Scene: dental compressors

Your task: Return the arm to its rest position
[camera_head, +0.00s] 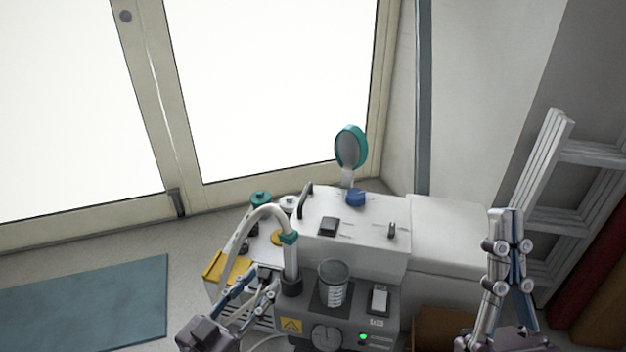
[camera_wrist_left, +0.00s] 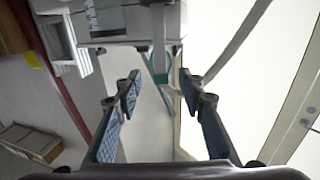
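My left gripper (camera_head: 250,292) is at the lower left of the dental compressor (camera_head: 350,225), near its hose and front panel. Its fingers are apart, and the left wrist view shows it open with nothing between the pads (camera_wrist_left: 160,115). My right gripper (camera_head: 508,250) points upward right of the compressor. Its fingers overlap in this view, so its opening is unclear; no held object shows. The compressor has a white top and a grey front panel (camera_head: 375,322) with a lit green light (camera_head: 363,337).
A clear cup (camera_head: 333,284) stands on the compressor. A pale curved hose (camera_head: 246,226) rises beside my left gripper. A teal round-headed part (camera_head: 350,147) stands behind. A ladder (camera_head: 545,190) leans at right. A blue mat (camera_head: 85,305) lies on open floor at left.

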